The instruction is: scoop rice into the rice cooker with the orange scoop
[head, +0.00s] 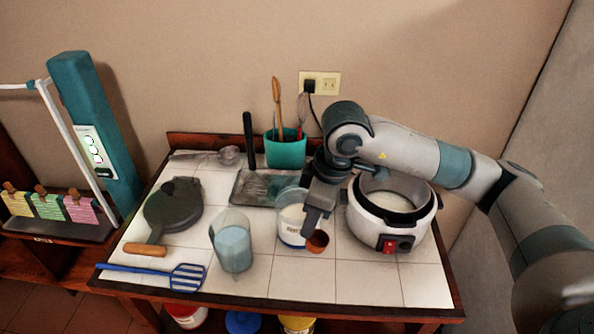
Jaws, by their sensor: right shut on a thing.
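The white rice cooker (367,226) stands open at the right of the tiled table, with pale contents in its pot. My right gripper (313,222) points down just left of the cooker and is shut on the orange scoop (318,241). The scoop is a small round cup, and its handle is hidden by the gripper. A clear container (290,222) with white contents, possibly the rice, stands directly behind and left of the gripper, partly covered by it. I cannot tell whether the scoop touches the container or holds anything. My left gripper is not in view.
A clear jug (232,243) with bluish contents, a dark lidded pan (172,208) and a blue slotted spatula (186,278) occupy the left side. A teal utensil pot (285,150) and a grey tray (250,189) stand at the back. Bare tiles (305,280) lie in front.

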